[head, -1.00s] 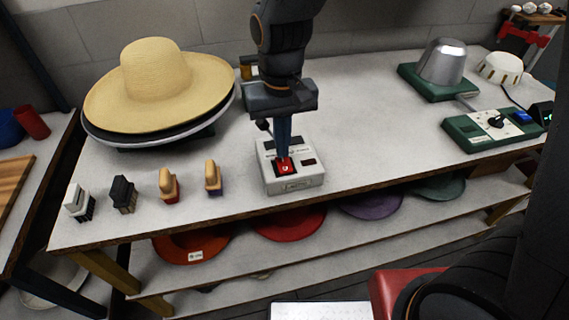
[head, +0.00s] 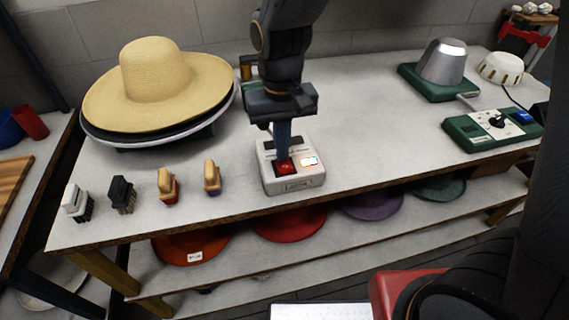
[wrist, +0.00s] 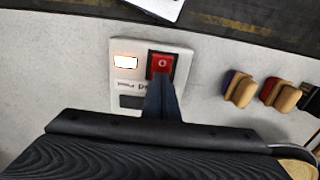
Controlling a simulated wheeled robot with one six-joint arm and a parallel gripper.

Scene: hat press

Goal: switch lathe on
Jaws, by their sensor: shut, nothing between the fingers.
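The lathe's switch box (head: 292,182) is a pale grey box near the front edge of the table. It has a red rocker switch (head: 285,167) and a small indicator window (head: 309,161) that glows bright. In the wrist view the rocker (wrist: 161,63) shows an "O" mark and the lamp (wrist: 126,62) is lit. My gripper (head: 284,152) points down at the box, shut and empty. Its tips are at the rocker's edge; I cannot tell whether they still touch it. The fingers hide part of the box's top and its label.
Several brushes (head: 167,187) stand left of the box. A stack of hats with a straw hat (head: 155,85) on top is behind them. A metal hat block (head: 442,62) and a green control box (head: 490,130) are at the right. The table between is clear.

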